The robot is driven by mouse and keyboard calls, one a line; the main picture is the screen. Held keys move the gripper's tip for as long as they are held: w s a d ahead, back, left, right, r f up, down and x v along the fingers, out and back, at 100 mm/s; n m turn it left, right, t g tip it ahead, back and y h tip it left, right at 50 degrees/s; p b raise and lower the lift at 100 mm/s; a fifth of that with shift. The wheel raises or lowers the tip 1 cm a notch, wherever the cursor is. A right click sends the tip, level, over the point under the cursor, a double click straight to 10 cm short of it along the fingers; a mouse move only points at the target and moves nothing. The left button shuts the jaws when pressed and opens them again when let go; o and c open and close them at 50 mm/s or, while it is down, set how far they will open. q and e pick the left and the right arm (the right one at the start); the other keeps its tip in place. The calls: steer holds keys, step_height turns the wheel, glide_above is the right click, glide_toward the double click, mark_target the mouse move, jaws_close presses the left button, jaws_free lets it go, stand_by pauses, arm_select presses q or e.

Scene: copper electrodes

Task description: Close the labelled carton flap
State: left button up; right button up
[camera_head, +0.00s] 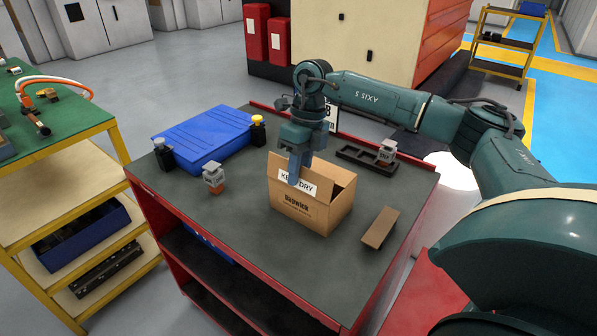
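The brown cardboard carton (301,212) stands on the dark top of the red workbench. Its labelled flap (311,190) carries a white "KEEP DRY" label, partly hidden by my gripper, and stands up along the carton's front edge. The carton's top is at least partly open, with a dark gap showing behind this flap. My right gripper (294,182) points down at the labelled flap, its tips overlapping the label. I cannot tell whether it touches the flap, or how far apart its fingers are. My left gripper is out of view.
A blue case (205,138) lies at the bench's back left, near small bottles and a grey-and-orange object (214,179). A brown block (380,228) lies right of the carton. A black tray (362,160) sits behind. The front bench top is clear.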

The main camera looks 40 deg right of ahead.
steer(key=shift+a+f, duration=0.15)
steer(key=shift+f, duration=0.35)
jaws_close()
